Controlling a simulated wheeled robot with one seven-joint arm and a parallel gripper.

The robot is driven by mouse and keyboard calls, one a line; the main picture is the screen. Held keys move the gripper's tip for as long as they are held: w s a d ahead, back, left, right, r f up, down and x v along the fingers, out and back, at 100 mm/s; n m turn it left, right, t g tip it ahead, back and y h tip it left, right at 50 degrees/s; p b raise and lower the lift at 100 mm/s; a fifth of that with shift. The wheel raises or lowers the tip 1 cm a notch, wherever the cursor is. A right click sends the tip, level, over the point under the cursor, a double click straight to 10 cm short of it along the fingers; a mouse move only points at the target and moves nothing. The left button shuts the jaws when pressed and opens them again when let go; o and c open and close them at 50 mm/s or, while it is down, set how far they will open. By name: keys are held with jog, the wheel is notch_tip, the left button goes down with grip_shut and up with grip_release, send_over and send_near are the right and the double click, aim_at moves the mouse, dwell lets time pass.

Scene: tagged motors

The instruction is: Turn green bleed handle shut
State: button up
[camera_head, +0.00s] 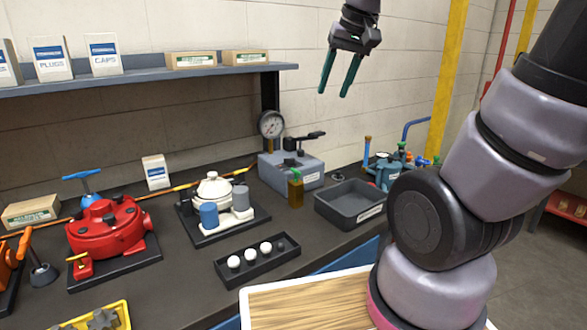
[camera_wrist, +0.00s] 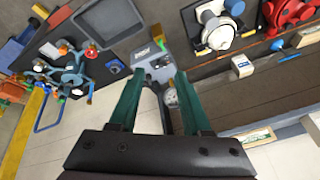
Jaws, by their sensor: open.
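My gripper (camera_head: 334,90) is open and empty, high above the bench with its two teal fingers pointing down. In the wrist view my gripper (camera_wrist: 157,80) has its fingers spread, with the grey gauge unit seen beyond and between them. A teal-blue motor assembly (camera_head: 383,172) stands at the bench's right part, with several coloured handles. A small green handle (camera_head: 402,146) appears at its top; it is small and I cannot tell its angle.
A grey unit (camera_head: 296,170) with a round gauge and black lever stands mid-bench. A red motor (camera_head: 107,229) and white motor (camera_head: 213,187) stand left. A shelf (camera_head: 150,77) holds boxes.

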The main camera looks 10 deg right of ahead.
jog(key=w+a+f+n+g+h, duration=0.2)
jog(key=w+a+f+n+g, duration=0.1)
jog(key=w+f, duration=0.55)
jog(key=n+g+h, duration=0.1)
jog(key=n+h, duration=0.1)
jog(key=n, duration=0.1)
send_near(294, 170)
jog(key=x, duration=0.9)
grip_shut()
